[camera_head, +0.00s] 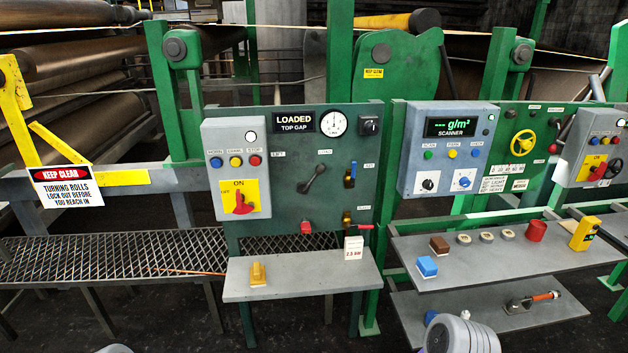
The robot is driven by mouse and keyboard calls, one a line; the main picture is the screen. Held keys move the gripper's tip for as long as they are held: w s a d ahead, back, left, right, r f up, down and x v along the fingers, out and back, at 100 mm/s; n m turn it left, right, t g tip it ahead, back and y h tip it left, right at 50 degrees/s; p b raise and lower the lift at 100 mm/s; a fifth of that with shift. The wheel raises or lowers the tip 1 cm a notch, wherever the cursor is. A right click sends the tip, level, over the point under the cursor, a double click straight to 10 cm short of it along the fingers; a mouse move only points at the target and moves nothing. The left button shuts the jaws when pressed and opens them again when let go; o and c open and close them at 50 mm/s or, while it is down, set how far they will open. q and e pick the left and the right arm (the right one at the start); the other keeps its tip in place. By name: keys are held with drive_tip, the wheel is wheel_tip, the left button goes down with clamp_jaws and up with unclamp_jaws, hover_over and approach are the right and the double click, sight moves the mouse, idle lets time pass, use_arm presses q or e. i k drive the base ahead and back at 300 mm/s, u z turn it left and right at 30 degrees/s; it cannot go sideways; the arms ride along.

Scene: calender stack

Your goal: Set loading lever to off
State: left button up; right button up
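The loading lever (312,178) is a dark handle on the green panel (285,215). It is tilted up and to the right from its pivot, toward a small label that seems to read LOAD. A label that seems to read LIFT is at its upper left. The display (293,122) above reads LOADED, TOP GAP, with a round white gauge (333,123) beside it. Neither of my grippers shows; only grey rounded parts, apparently of my arms, appear at the bottom edge. Nothing touches the lever.
A grey control box (235,135) with a red rotary switch (242,204) is left of the lever. Small valves (350,177) are to its right. A grey shelf (300,283) juts out below, holding a yellow block (258,273) and a white block (353,248).

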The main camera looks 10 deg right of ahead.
sight(321, 167)
drive_tip(key=k, duration=0.25)
drive_tip(key=u, duration=0.5)
drive_tip(key=i, duration=1.25)
drive_tip(key=z, duration=0.55)
